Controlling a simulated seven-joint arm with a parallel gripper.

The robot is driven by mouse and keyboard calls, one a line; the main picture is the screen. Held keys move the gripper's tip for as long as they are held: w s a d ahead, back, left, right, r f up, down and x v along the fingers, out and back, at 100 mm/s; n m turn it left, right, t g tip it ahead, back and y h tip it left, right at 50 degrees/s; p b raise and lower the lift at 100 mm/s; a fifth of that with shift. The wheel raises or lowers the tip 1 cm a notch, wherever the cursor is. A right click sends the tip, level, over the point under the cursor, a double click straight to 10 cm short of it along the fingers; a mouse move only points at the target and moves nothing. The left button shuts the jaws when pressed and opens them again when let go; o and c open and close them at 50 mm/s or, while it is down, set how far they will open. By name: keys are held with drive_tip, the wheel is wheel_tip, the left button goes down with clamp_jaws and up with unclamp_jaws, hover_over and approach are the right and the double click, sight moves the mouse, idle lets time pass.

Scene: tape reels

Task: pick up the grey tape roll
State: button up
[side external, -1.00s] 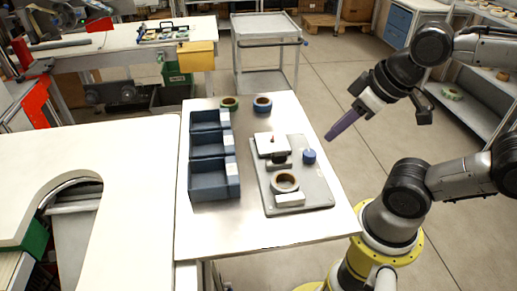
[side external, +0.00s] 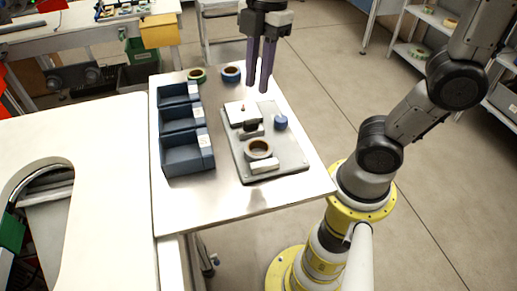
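The grey tape roll (side external: 258,156) lies flat on a grey plate (side external: 290,165) near the front of the table, its brown core facing up. A white block (side external: 264,167) lies against or just in front of it. My gripper (side external: 258,90) hangs above the far part of the table, with its two purple fingers pointing down. A gap shows between the fingers, and nothing is in it. The gripper is up and behind the grey roll, apart from it.
The plate also bears a white-topped device (side external: 238,112) and a blue cylinder (side external: 281,123). Blue bins (side external: 187,152) stand in a row at left. The table's front is clear.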

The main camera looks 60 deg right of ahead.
sight(250, 141)
drive_tip(key=f, duration=0.5)
drive_tip(key=a+f, duration=0.1)
drive_tip(key=f, duration=0.3)
drive_tip(key=a+f, duration=0.1)
drive_tip(key=f, duration=0.4)
drive_tip(key=shift+w+f, duration=0.3)
drive_tip(key=shift+w, duration=0.1)
clamp_jaws()
